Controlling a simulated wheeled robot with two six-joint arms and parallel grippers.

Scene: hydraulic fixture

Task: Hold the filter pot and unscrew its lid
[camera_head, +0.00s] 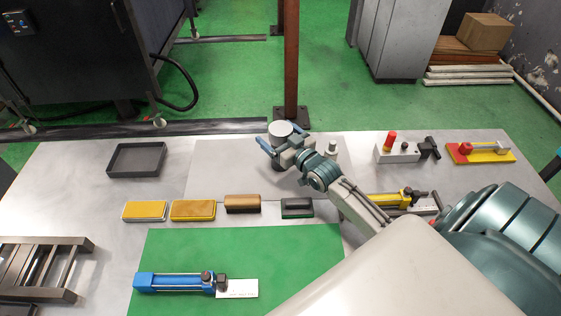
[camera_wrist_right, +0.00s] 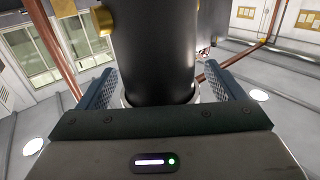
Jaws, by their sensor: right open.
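The filter pot (camera_head: 279,161) stands upright at the back middle of the table, with its round grey lid (camera_head: 281,129) on top. My right gripper (camera_head: 280,142) reaches it from the front right, its blue fingers on either side of the pot just below the lid. In the right wrist view the dark cylinder of the pot (camera_wrist_right: 152,50) stands between the two fingers of my right gripper (camera_wrist_right: 160,85). The fingers are open, with a gap beside the dark cylinder. My right arm hides part of the pot. My left gripper is not in view.
A small-capped fitting (camera_head: 332,148) stands close right of my right wrist. An empty dark tray (camera_head: 137,160) lies at the left. Several brushes and pads line the green mat (camera_head: 180,251), which holds a blue cylinder (camera_head: 172,282). Valve blocks (camera_head: 397,153) stand at right.

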